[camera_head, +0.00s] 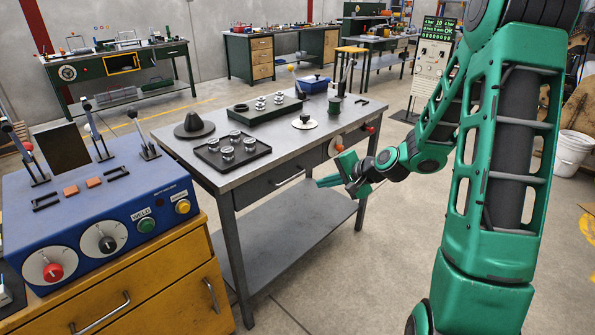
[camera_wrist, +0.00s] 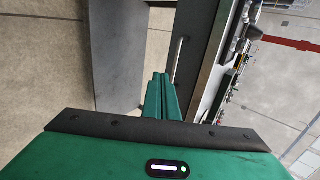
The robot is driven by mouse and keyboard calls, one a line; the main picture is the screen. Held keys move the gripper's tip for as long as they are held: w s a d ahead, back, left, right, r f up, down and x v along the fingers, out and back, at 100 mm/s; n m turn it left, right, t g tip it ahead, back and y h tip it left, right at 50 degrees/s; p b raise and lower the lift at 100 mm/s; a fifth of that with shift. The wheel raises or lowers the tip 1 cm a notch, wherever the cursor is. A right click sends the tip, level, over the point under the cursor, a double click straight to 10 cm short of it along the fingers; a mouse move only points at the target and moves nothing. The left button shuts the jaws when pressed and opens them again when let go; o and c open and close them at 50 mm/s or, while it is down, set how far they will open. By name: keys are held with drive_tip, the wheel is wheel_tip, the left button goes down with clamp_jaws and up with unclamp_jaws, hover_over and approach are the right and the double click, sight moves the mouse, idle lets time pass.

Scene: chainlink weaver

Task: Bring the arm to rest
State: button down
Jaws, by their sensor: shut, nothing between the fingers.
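My gripper (camera_head: 328,182) is green and sits at the end of my green arm, in front of the right part of the grey metal workbench (camera_head: 215,175) in the head view. Its fingers point left, and it is clear of the bench. In the wrist view the two green fingers (camera_wrist: 162,97) lie together, shut and empty. The bench's drawer handle (camera_head: 290,178) is close to the fingertips in the head view.
The workbench holds a black tray (camera_head: 233,168) with several metal pieces, a dark cone (camera_head: 193,125) and levers. A blue welding box (camera_head: 100,215) stands on a yellow cabinet (camera_head: 165,300) at left. A white bucket (camera_head: 571,155) is at right. The floor in front of the bench is open.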

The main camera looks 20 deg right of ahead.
drive_tip(key=s+d+r+n+g+h, duration=0.1)
drive_tip(key=s+r+n+g, duration=0.1)
drive_tip(key=s, duration=1.1)
drive_tip(key=s+d+r+n+g+h, duration=0.1)
drive_tip(key=s+r+g, duration=0.3)
drive_tip(key=s, duration=0.8)
drive_tip(key=s+d+r+n+g+h, duration=0.2)
drive_tip(key=s+r+n+g, duration=0.1)
drive_tip(key=s, duration=1)
drive_tip(key=shift+s+d+r+n+g, duration=0.3)
drive_tip(key=shift+d+r, duration=0.1)
drive_tip(key=shift+r, duration=0.05)
drive_tip(key=shift+w+f, duration=0.25)
drive_tip(key=shift+w, duration=0.4)
